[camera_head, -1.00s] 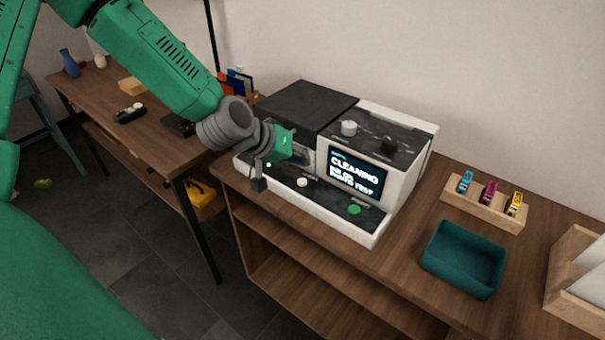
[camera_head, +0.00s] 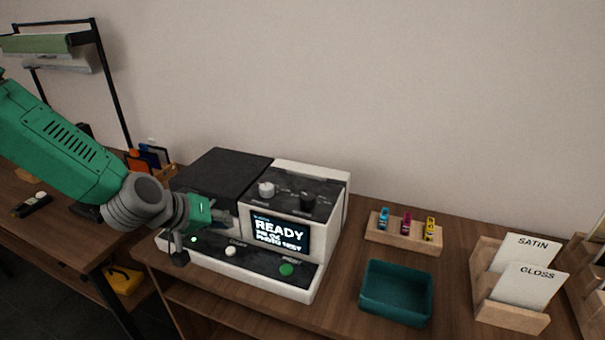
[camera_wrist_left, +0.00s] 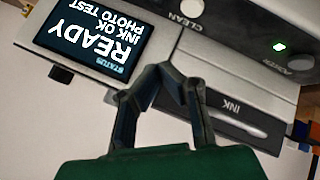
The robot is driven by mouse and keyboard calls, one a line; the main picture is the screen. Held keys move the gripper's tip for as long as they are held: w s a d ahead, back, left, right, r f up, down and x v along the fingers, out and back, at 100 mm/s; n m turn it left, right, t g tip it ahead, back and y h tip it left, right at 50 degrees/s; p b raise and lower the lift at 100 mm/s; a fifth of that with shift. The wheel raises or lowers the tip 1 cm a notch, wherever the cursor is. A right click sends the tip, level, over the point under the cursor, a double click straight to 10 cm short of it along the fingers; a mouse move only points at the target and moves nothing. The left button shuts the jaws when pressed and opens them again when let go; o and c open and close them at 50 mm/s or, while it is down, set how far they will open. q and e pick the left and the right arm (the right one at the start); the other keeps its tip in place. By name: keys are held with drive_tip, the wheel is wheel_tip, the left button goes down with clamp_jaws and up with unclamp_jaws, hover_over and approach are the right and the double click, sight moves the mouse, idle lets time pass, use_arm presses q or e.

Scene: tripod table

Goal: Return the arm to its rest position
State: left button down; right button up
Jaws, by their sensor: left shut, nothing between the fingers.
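My left arm comes in from the left in the head view. I cannot tell whether the fingers touch the printer. My right gripper is not in view.
A teal tray (camera_head: 366,302) stands right of the printer. Behind it is a wooden holder (camera_head: 405,240) with three small coloured cartridges. A wooden rack (camera_head: 512,318) holds SATIN and GLOSS cards. Another table (camera_head: 60,240) stands at the left.

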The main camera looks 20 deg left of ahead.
use_arm(q)
drive_tip(key=s+d+f+m+g+y, duration=0.2)
drive_tip(key=s+d+f+g, duration=0.15)
drive_tip(key=s+f, duration=1)
drive_tip(key=s+f+m+g, duration=0.1)
drive_tip(key=s+f+g, duration=0.1)
drive_tip(key=s, duration=0.6)
drive_tip(key=s+f+m+g+y, duration=0.1)
drive_tip(key=s+f+m+g, duration=0.1)
drive_tip(key=s+f, duration=0.3)
drive_tip(key=s, duration=0.3)
drive_tip(key=shift+s+f+y, duration=0.2)
drive_tip(key=shift+f+y, duration=0.05)
drive_tip(key=shift+y, duration=0.05)
drive_tip(key=shift+w+d, duration=0.1)
drive_tip(key=shift+w, duration=0.05)
idle(1.4)
